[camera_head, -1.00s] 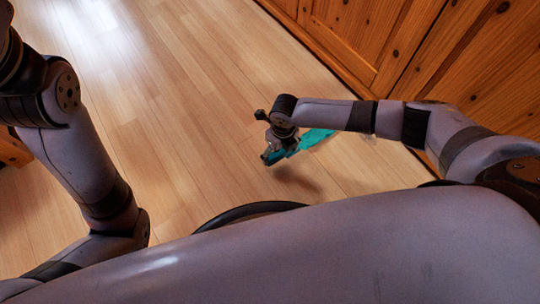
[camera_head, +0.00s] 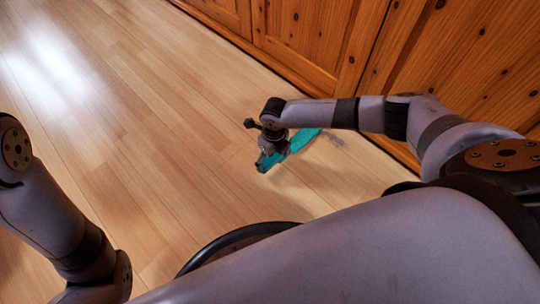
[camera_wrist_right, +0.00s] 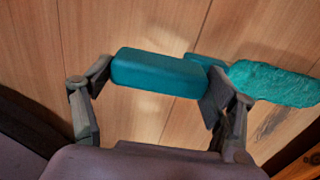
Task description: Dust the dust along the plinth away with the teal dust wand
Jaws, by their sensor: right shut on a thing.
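The teal dust wand has a block-like handle (camera_wrist_right: 155,73) and a fluffy head (camera_wrist_right: 275,83). My right gripper (camera_head: 266,160) is shut on the handle and holds the wand low over the floor. In the head view the wand's teal head (camera_head: 304,138) points right, toward the wooden front. A faint grey patch of dust (camera_head: 336,139) lies on the floor just beyond the head's tip; it also shows beside the head in the wrist view (camera_wrist_right: 268,124). The plinth (camera_head: 287,72) runs along the foot of the wooden front. My left gripper is out of the picture.
The knotty wooden front (camera_head: 315,32) rises at the upper right and bounds the floor there. The plank floor (camera_head: 130,110) is clear to the left and far ahead. My own body and left arm cover the near part.

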